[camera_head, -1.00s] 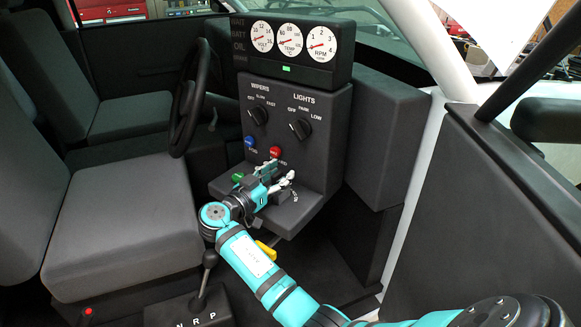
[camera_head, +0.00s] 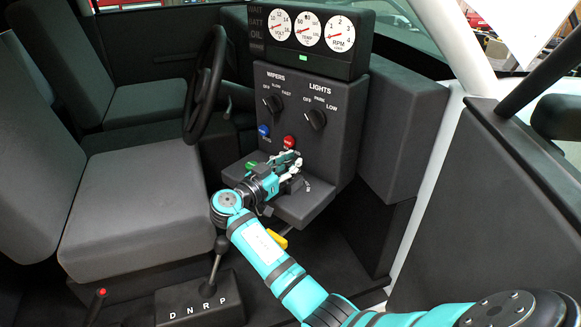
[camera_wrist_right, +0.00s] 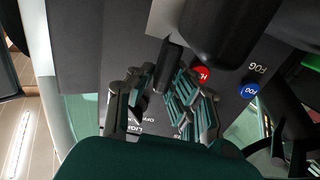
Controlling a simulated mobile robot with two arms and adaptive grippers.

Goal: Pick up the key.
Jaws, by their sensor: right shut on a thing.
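My right gripper (camera_head: 293,166) is at the front of the dark dashboard console, over its lower ledge (camera_head: 310,203) and just below the red button. In the right wrist view my right gripper (camera_wrist_right: 167,88) has its fingertips closed about a dark, narrow bar (camera_wrist_right: 169,58). This bar looks like the key, but its shape is partly hidden by the fingers. In the head view the fingers hide the key. Whether it still sits in the console cannot be told. My left gripper is out of view.
The red button (camera_head: 289,142), blue button (camera_head: 264,130) and green button (camera_head: 252,166) are close to the right gripper. The lights knob (camera_head: 315,119) is above. The steering wheel (camera_head: 206,85) and gear lever (camera_head: 221,245) stand at the left.

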